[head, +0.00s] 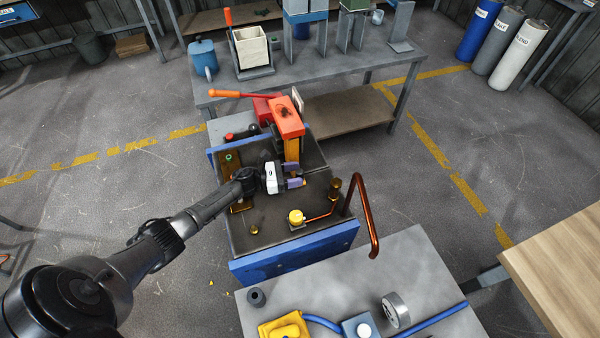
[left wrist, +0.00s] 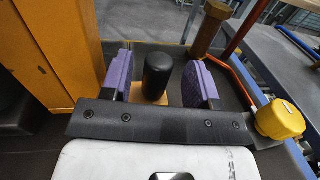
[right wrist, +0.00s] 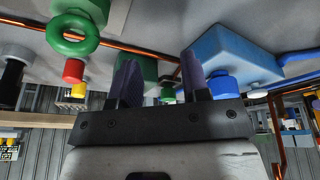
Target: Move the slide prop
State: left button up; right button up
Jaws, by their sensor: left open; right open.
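The post may be the slide prop; I cannot tell for sure. It stands between the fingers with a gap on both sides. In the head view the gripper hides it. My right gripper (right wrist: 160,82) shows only in its own wrist view, open and with nothing between its fingers.
An orange-red head (head: 287,116) with a long red lever (head: 245,96) stands behind the gripper. A yellow knob (head: 296,216) and a bent copper pipe (head: 366,210) are nearer me. In the right wrist view are a green ring (right wrist: 74,34) and a blue block (right wrist: 232,50).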

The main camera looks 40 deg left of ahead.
pick_arm(q)
jog(key=v, duration=1.2)
jog(key=shift+w, duration=0.1)
